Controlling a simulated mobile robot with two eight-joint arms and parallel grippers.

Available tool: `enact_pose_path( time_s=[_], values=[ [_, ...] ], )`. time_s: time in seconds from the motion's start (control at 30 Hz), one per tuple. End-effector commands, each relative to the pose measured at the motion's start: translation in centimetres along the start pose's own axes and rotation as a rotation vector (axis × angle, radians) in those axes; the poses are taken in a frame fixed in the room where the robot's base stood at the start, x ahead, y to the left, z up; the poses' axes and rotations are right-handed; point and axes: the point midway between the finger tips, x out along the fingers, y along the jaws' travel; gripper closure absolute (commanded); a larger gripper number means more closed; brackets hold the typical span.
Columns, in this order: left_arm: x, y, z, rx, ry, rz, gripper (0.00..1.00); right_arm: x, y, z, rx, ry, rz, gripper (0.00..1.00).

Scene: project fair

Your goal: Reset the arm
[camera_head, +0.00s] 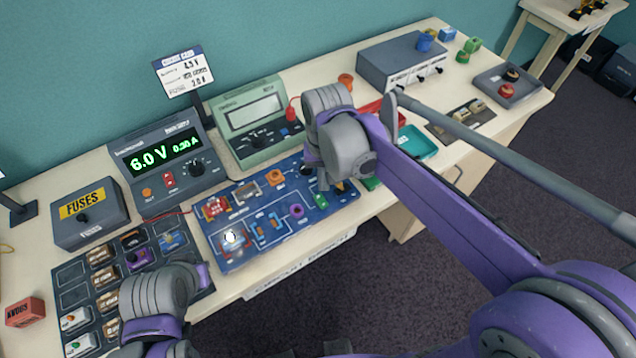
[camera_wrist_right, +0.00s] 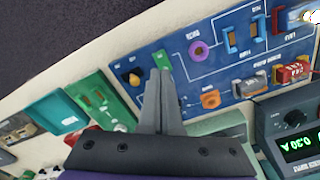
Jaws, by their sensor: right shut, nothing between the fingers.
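My right arm's purple link (camera_head: 440,210) reaches in from the right in the head view, and its grey wrist (camera_head: 347,145) hangs over the right end of the blue circuit board (camera_head: 215,235). In the right wrist view my right gripper (camera_wrist_right: 160,85) is shut and empty. Its fingertips point at the edge of the blue board (camera_wrist_right: 215,75), near a small green part. I cannot tell whether they touch it. My left arm's grey wrist (camera_head: 158,292) is low at the left, over the parts tray (camera_head: 72,272). Its fingers are hidden.
A power supply (camera_head: 160,165) reading 6.0 V, a green meter (camera_head: 250,115) and a fuse box (camera_head: 90,212) stand behind the board. A grey instrument (camera_head: 395,65) and a dark tray (camera_head: 495,78) are farther right. A red block (camera_head: 25,312) lies at the far left.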

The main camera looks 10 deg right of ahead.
Motion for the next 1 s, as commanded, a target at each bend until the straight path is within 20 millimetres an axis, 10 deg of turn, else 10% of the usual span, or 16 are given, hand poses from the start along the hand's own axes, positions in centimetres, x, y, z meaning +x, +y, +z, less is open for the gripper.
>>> enact_pose_path(
  time_s=[0.37,1.0],
  values=[
    [0.0,0.0,0.0,0.000,0.000,0.000,1.00,-0.1,0.9,0.9,-0.009,0.032,-0.010,1.00],
    [0.0,0.0,0.0,0.000,0.000,0.000,1.00,3.4,8.6,10.9,-0.166,0.490,-0.045,1.00]
  ],
)
